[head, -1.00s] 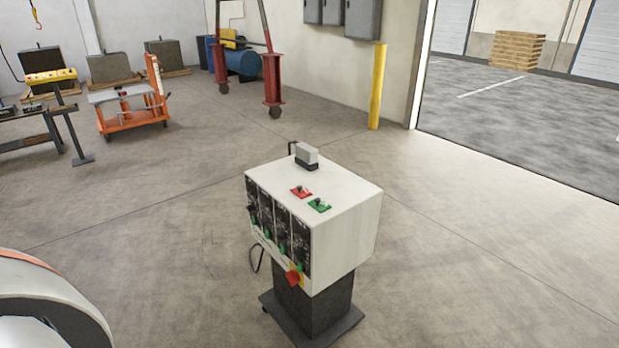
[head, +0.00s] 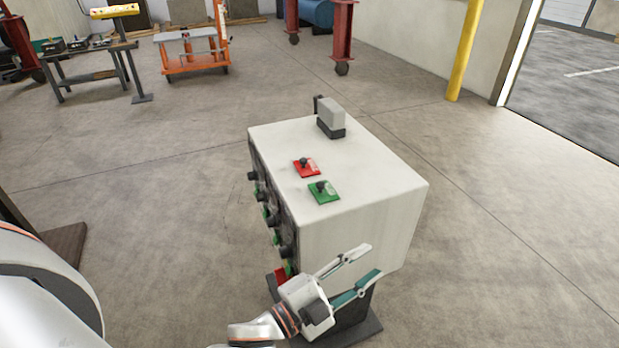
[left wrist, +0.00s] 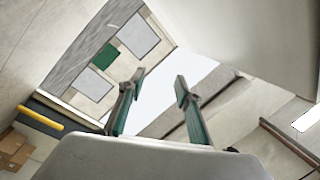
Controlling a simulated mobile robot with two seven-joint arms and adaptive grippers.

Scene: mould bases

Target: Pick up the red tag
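The red tag (head: 306,168) is a small flat red plate with a black knob on it. It lies on top of the white cabinet (head: 365,235). A similar green tag (head: 323,191) with a black knob lies just nearer to me. My left gripper (head: 375,260) is open and empty in front of the cabinet's near side, below the top surface and apart from both tags. In the left wrist view, its two fingers (left wrist: 160,82) are spread with nothing between them. The tags do not show in that view. My right gripper is not in view.
A grey and black block-shaped device (head: 331,118) stands at the cabinet top's far corner. Dark knobs line the cabinet's left face. An orange cart (head: 195,55) and a work table (head: 90,70) stand far back left. The floor around the cabinet is clear.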

